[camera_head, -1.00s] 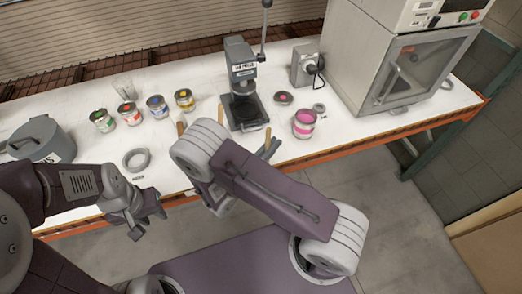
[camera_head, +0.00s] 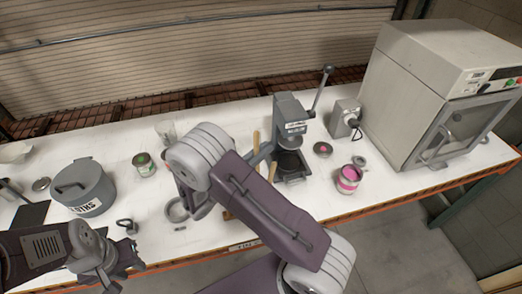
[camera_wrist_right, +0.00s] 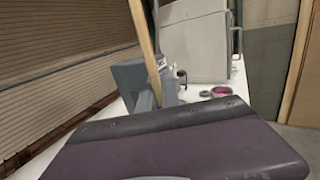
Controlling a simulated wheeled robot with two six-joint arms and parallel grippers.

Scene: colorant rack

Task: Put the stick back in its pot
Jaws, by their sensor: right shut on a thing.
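The stick (camera_head: 256,139) is a thin pale wooden rod. My right gripper (camera_head: 261,155) is shut on it and holds it nearly upright in front of the press. In the right wrist view the stick (camera_wrist_right: 143,35) leans slightly, its lower end hidden behind my purple housing. A grey pot (camera_head: 84,188) with a handle and a white label stands on the left of the bench, well left of the stick. I cannot tell from the view whether it is the stick's own pot. My left gripper (camera_head: 115,268) is at the bench's front edge; its jaws are unclear.

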